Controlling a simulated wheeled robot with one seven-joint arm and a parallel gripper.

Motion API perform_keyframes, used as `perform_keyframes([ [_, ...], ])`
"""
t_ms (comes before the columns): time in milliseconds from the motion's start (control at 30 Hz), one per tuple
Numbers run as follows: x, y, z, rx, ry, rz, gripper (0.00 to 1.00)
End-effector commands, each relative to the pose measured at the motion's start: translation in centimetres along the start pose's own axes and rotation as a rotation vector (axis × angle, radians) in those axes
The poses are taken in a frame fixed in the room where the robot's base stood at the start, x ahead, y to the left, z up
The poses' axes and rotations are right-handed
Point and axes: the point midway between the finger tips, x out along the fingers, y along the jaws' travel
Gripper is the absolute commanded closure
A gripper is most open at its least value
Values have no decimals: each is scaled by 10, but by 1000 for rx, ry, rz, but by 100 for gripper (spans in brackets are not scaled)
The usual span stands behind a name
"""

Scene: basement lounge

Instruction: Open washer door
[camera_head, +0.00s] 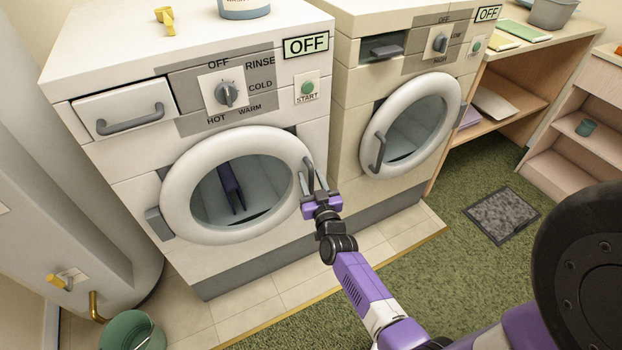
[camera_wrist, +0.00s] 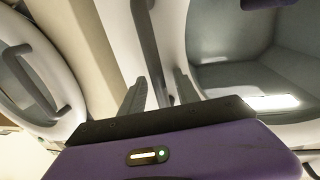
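The left machine in the head view is the washer (camera_head: 120,185), with a dial (camera_head: 227,94) and an "OFF" display. Its round white door (camera_head: 180,215) looks shut, with a grey hinge block at its left. The grey door handle (camera_head: 304,184) is on the door's right side and also shows in the wrist view (camera_wrist: 147,45). My gripper (camera_head: 314,178) is at this handle. In the wrist view its two fingers (camera_wrist: 160,88) are apart, on either side of the handle bar, with small gaps seeming to show. Contact is hard to tell.
A second machine (camera_head: 385,185) with a round door (camera_head: 452,100) stands close at the right. A green bucket (camera_head: 132,330) is on the floor at lower left. A grey mat (camera_head: 502,214) lies on the green carpet, which is otherwise mostly clear. Shelves (camera_head: 570,150) stand at far right.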

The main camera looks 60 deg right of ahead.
Motion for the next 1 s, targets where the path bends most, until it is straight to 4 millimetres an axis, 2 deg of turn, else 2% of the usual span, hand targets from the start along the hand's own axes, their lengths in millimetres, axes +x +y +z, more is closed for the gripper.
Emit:
perform_keyframes([
  [200,0,0,0,0,0,0,62],
  [267,0,0,0,0,0,0,72],
  [400,0,0,0,0,1,0,99],
  [1000,0,0,-1,0,1,0,100],
])
